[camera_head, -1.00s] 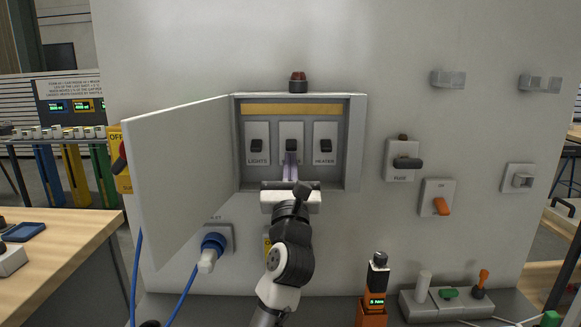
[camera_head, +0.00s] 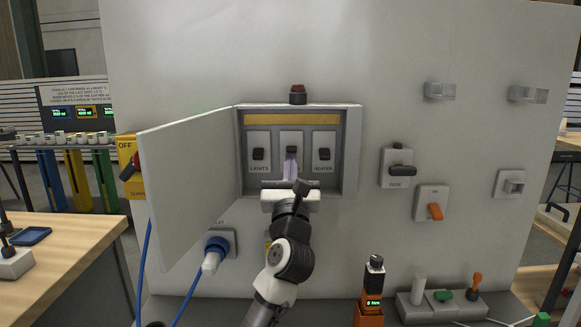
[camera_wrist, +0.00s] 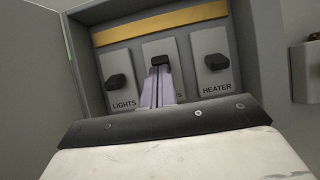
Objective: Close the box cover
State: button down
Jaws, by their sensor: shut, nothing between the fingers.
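The grey box (camera_head: 350,150) is fixed to the panel, and three black switches show inside it. Its cover (camera_head: 190,180) is hinged at the box's left edge and stands wide open, swung out to the left. My gripper (camera_head: 290,172) is in front of the box opening, with its fingers together at the middle switch (camera_head: 291,148) and nothing held. The wrist view shows the fingers (camera_wrist: 158,85) just below the middle switch (camera_wrist: 161,61); I cannot tell whether they touch it. They hide part of its plate. The cover also shows at the left of the wrist view (camera_wrist: 30,90).
A blue plug (camera_head: 215,250) with a cable sits below the cover. The fuse handle (camera_head: 402,170) and an orange switch (camera_head: 435,211) are right of the box. A wooden table (camera_head: 70,250) stands at the left. The panel above the box is mostly clear.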

aim_at(188, 169)
jog(key=k, duration=0.9)
